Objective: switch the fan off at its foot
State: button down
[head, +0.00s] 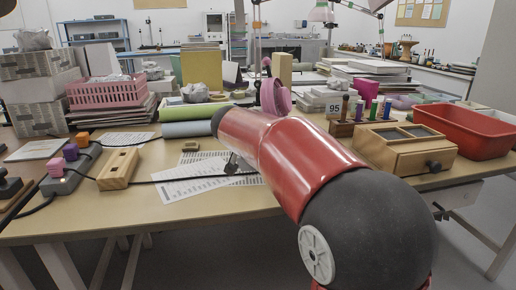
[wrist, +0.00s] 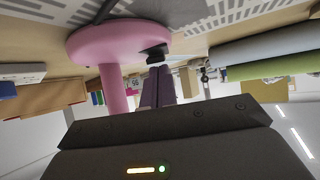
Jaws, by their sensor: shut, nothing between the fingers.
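The pink fan (head: 275,97) stands on the table in the head view, partly behind my red arm, which hides its foot. In the wrist view, which looks upside down, the fan's round pink foot (wrist: 120,38) is at the upper middle with its stem running down the picture. A small black switch (wrist: 155,53) sits at the right edge of the foot. My gripper (wrist: 160,72) is shut and empty, its fingertips lined up close to the switch. I cannot tell whether they touch it.
Printed sheets (head: 205,185) lie under my arm. Green and blue rolls (head: 190,120) lie behind it. A wooden block with holes (head: 118,168) and a power strip (head: 65,180) are at left. A wooden box (head: 405,147) and red tub (head: 465,130) are at right.

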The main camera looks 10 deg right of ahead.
jog(key=b, duration=0.1)
jog(key=f+b, duration=0.1)
jog(key=b, duration=0.1)
jog(key=shift+s+a+f+t, duration=0.1)
jog(key=shift+s+f+t, duration=0.05)
jog(key=shift+f+t, duration=0.15)
jog(key=shift+r+b, duration=0.2)
jog(key=shift+b, duration=0.25)
jog(key=shift+r+p, duration=0.25)
jog(key=shift+p, duration=0.2)
jog(key=shift+r, duration=0.1)
jog(key=shift+r+p, duration=0.3)
jog(key=shift+r, duration=0.45)
